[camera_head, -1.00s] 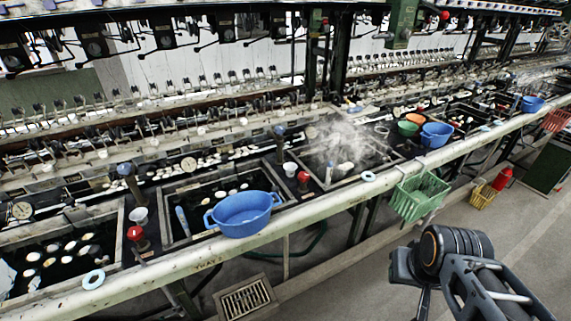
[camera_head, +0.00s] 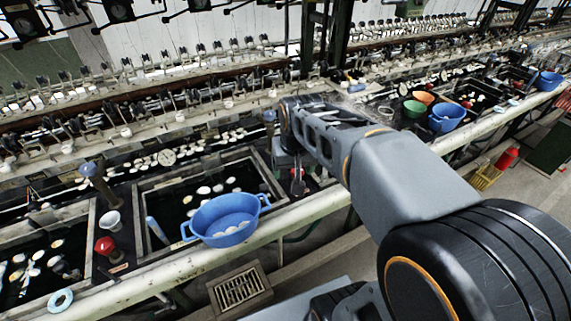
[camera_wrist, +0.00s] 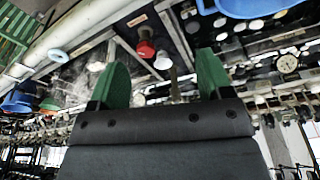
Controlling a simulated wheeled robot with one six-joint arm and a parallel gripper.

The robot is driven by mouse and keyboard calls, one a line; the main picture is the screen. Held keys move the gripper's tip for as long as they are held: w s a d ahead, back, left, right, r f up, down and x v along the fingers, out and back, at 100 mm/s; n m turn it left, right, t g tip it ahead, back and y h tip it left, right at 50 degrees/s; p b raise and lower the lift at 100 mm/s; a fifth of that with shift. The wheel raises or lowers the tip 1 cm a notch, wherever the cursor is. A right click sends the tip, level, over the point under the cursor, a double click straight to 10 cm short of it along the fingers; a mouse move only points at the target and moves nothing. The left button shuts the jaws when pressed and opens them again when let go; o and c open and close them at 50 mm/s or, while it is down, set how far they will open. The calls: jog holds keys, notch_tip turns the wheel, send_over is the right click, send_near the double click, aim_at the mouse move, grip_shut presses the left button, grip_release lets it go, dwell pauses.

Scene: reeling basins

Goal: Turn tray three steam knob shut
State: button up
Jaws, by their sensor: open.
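My gripper (camera_head: 292,178) is open above the worktop between two basins, right of the blue tub. In the wrist view, its two green fingers (camera_wrist: 162,62) are spread, with nothing between their pads. A red steam knob (camera_wrist: 146,48) shows beyond the fingertips, nearer the left finger and apart from both. A small label plate (camera_wrist: 137,20) lies by it, and a white cup (camera_wrist: 162,60) stands close beside it. My arm covers this knob and most of the steaming basin in the head view. Another red knob (camera_head: 105,246) stands at the left basin.
A blue tub (camera_head: 226,222) sits on the front edge of the middle basin. A pale rail (camera_head: 290,213) runs along the front. Another white cup (camera_head: 111,221) and a dark post (camera_head: 97,180) stand near the left knob. Further tubs, including a blue one (camera_head: 447,117), stand at right.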

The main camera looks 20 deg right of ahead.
jog(key=w+d+f+m+g, duration=0.1)
jog(key=w+d+m, duration=0.1)
jog(key=w+d, duration=0.35)
jog(key=w+d+f+m+g, duration=0.1)
jog(key=w+d, duration=0.1)
jog(key=w, duration=0.6)
jog(key=f, duration=0.7)
jog(key=f+p, duration=0.1)
jog(key=f, duration=0.5)
jog(key=shift+w+d+f, duration=0.1)
jog(key=shift+d+f, duration=0.1)
jog(key=shift+f, duration=0.2)
jog(key=shift+c, duration=0.2)
jog(key=c, duration=0.9)
